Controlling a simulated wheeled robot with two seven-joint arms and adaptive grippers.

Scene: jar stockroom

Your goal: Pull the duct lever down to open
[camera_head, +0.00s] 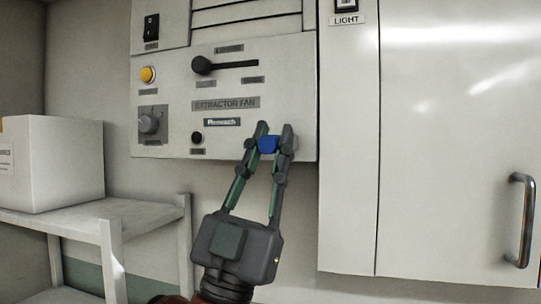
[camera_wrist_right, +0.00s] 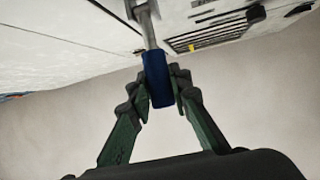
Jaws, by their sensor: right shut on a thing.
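The duct lever has a blue grip (camera_head: 267,145) at the lower right of the extractor fan panel (camera_head: 170,177). In the right wrist view the blue grip (camera_wrist_right: 158,80) sits at the end of a grey metal rod (camera_wrist_right: 148,30). My right gripper (camera_head: 273,136) is shut on the blue grip, with one finger on each side of it. It also shows in the right wrist view (camera_wrist_right: 160,92). In the head view the fingers hide part of the grip and most of the rod. My left gripper is in neither view.
The panel carries a black slider handle (camera_head: 202,65), a yellow button (camera_head: 148,74), a rotary knob (camera_head: 149,123) and a small black knob (camera_head: 196,138). A white cabinet with a metal handle (camera_head: 521,220) is at the right. A white box (camera_head: 62,165) stands on a shelf (camera_head: 90,222) at the left.

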